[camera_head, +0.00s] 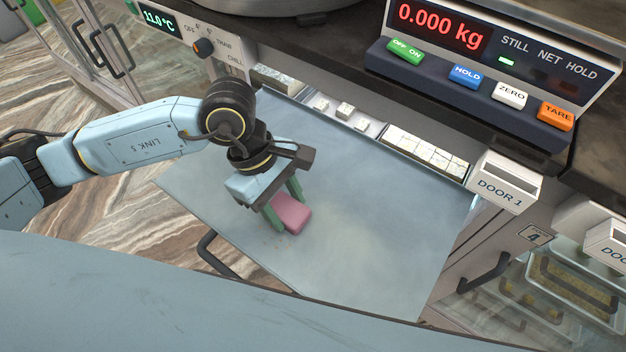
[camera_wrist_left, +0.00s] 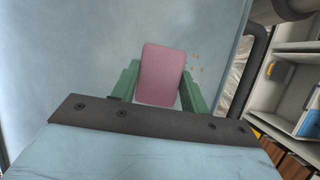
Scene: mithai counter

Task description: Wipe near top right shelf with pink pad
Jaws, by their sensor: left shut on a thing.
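The pink pad (camera_head: 291,213) is held between the green fingers of my left gripper (camera_head: 283,208), low over or on the flat grey-blue panel (camera_head: 370,200); contact is hard to tell. In the left wrist view the pink pad (camera_wrist_left: 161,74) stands upright in the picture between the two fingers of the left gripper (camera_wrist_left: 160,88). A few small brown crumbs (camera_wrist_left: 196,62) lie on the panel just right of the pad in that view. My right gripper is not in view.
A scale with buttons (camera_head: 470,75) stands on the dark counter at the back right. Trays of white sweets (camera_head: 425,152) lie along the panel's far edge. A box marked DOOR 1 (camera_head: 505,182) is at the right. A dark handle (camera_head: 212,258) runs along the panel's near left edge.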

